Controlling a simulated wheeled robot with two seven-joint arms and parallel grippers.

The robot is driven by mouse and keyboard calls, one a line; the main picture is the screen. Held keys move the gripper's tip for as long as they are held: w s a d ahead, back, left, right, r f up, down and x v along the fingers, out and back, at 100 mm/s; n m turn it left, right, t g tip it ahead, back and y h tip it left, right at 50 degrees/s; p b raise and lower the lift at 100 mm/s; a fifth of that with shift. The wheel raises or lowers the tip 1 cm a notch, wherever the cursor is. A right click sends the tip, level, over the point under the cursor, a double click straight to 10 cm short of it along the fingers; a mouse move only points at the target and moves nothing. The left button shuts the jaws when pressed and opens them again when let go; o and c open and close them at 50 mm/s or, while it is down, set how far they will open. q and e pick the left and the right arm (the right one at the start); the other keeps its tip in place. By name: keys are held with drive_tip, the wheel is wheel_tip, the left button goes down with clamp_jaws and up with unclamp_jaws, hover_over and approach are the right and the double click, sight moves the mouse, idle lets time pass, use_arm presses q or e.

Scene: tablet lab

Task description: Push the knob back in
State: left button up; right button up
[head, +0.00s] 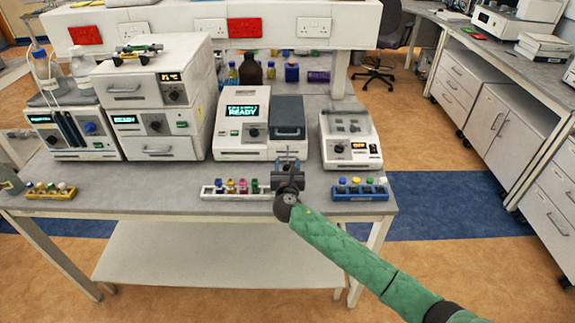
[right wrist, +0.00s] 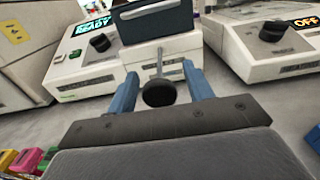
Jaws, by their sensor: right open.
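A black round knob (right wrist: 159,93) on a thin rod stands out from the front of the white device (right wrist: 158,55) under its grey lid. My right gripper (right wrist: 160,74) is open, with one blue finger on each side of the knob and a visible gap to each. In the head view, my right gripper (head: 288,163) is in front of the READY device (head: 236,153), below its grey lid (head: 287,118). It hides the knob there. I cannot tell how far the rod sticks out. My left gripper is not in view.
A small device showing OFF (head: 350,140) stands to the right. A white rack (head: 222,196) with colored vials lies left of the gripper and a blue rack (head: 360,193) lies right. Stacked instruments (head: 150,100) fill the left. Clear bench shows between the racks and devices.

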sight(288, 170)
clamp_jaws()
drive_tip(key=shift+w, duration=0.35)
drive_tip(key=w+b, duration=0.1)
drive_tip(key=w, duration=0.2)
drive_tip(key=shift+w, duration=0.2)
drive_tip(key=shift+s, duration=0.1)
drive_tip(key=shift+c, duration=0.8)
unclamp_jaws()
drive_tip(key=shift+o, duration=0.8)
drive_tip(key=shift+s, duration=0.25)
drive_tip(key=s+b, duration=0.2)
drive_tip(key=s, duration=0.3)
drive_tip(key=shift+s+f, duration=0.1)
drive_tip(key=shift+s, duration=0.25)
use_arm(q)
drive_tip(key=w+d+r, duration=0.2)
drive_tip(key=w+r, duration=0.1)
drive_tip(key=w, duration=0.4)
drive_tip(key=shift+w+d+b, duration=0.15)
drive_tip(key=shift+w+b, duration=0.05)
drive_tip(key=shift+b, duration=0.2)
use_arm(e)
drive_tip(key=shift+s, duration=0.75)
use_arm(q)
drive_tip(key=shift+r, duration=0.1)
